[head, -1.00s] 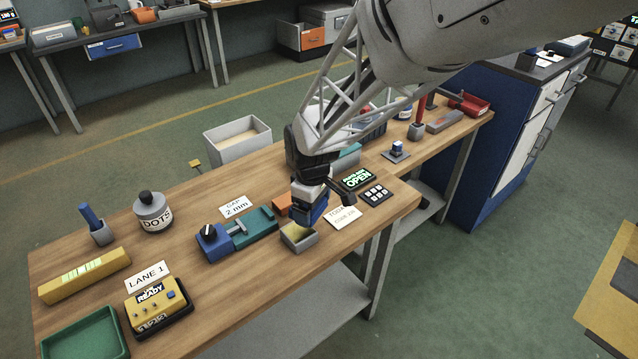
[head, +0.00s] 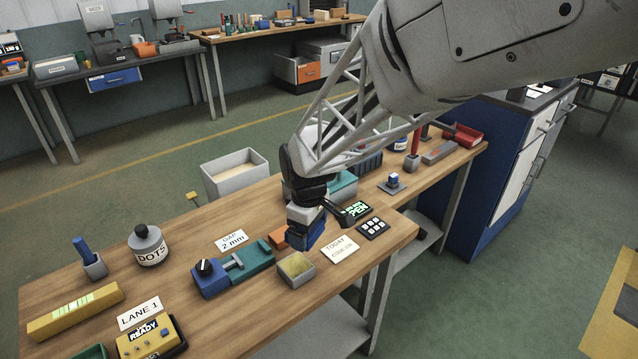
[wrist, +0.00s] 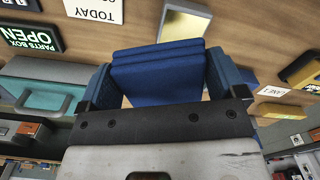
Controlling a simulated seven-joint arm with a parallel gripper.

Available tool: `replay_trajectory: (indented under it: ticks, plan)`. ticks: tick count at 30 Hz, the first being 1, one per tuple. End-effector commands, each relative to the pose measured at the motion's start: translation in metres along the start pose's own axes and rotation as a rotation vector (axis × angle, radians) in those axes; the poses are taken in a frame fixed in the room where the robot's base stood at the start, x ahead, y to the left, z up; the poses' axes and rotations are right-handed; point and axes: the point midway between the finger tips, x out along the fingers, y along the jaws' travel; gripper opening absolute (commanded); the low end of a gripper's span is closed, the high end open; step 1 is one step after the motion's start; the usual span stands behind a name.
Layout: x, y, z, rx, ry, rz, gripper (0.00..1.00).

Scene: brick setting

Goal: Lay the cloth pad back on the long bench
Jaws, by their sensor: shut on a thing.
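My gripper (head: 304,226) hangs over the wooden bench (head: 210,325), pointing down. In the wrist view its two dark blue fingers (wrist: 158,62) stand on either side of a blue layered pad (wrist: 157,80), which looks like folded cloth. The gripper is shut on it. In the head view the blue pad (head: 308,240) is partly hidden by the gripper and appears just above and behind a small grey tray (head: 309,275) with a yellowish inside. I cannot tell the exact height of the pad above the bench.
A teal vise-like fixture (head: 247,264) and an orange block (head: 278,238) stand left of the gripper. Bare wood shows at the front left of the tray.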

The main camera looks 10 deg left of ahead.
Motion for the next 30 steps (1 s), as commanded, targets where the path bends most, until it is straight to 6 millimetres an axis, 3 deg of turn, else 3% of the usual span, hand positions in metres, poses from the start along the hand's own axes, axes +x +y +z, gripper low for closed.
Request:
replay_trajectory:
  ticks: [5, 11, 20, 30]
  plan:
    - [0.001, -0.005, 0.001, 0.005, 0.000, 0.000, 0.71]
    - [0.004, -0.028, 0.005, 0.036, 0.000, 0.000, 0.71]
    - [0.020, -0.098, 0.024, 0.138, -0.002, -0.001, 0.71]
    - [0.044, -0.181, 0.062, 0.280, -0.002, 0.000, 0.71]
